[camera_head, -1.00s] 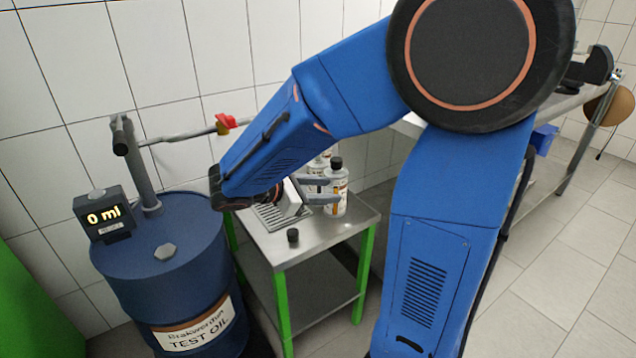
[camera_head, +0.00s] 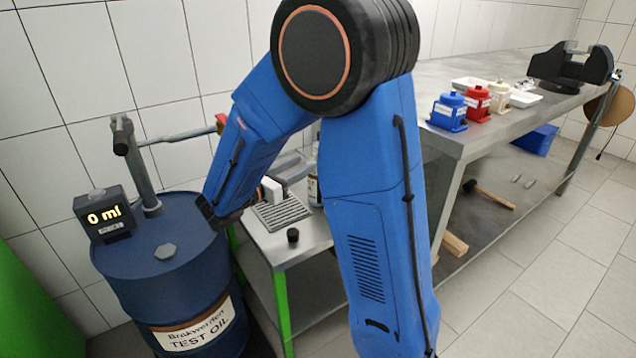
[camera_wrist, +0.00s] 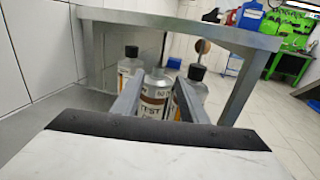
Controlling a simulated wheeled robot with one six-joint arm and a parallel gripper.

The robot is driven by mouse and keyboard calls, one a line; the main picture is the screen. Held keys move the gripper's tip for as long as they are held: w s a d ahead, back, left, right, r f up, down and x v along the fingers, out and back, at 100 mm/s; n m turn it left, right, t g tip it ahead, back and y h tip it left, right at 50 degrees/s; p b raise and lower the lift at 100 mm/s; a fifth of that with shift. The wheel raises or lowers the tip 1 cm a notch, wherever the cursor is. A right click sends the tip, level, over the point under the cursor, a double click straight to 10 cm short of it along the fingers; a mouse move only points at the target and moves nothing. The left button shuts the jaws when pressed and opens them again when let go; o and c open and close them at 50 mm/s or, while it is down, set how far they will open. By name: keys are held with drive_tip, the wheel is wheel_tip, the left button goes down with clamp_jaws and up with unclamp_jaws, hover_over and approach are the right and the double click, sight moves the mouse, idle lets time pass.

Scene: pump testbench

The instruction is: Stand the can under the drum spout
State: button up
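The blue test oil drum (camera_head: 165,275) stands at the left. Its spout pipe (camera_head: 180,136) reaches right, toward the small table, and its end is partly hidden by my arm. In the wrist view, a can with a grey, uncapped top (camera_wrist: 155,95) stands upright between two black-capped cans, the left can (camera_wrist: 127,68) and the right can (camera_wrist: 194,83). My gripper (camera_wrist: 158,84) is open, its fingers pointing at the middle can from either side; contact cannot be told. In the head view my gripper (camera_head: 290,170) is over the small table, and my arm hides most of the cans.
A drip grate (camera_head: 284,213) lies on the small table (camera_head: 262,246), with a loose black cap (camera_head: 293,236) in front of it. A display (camera_head: 103,214) on the drum reads 0 ml.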

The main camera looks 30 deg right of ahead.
sight(316, 157)
drive_tip(key=x, duration=0.6)
drive_tip(key=shift+d, duration=0.25)
drive_tip(key=shift+w+f+x, duration=0.1)
drive_tip(key=shift+x, duration=1.3)
drive_tip(key=shift+w+f+x, duration=0.1)
drive_tip(key=shift+f+x, duration=0.05)
drive_tip(key=shift+x, duration=1.3)
drive_tip(key=shift+a, duration=0.1)
clamp_jaws()
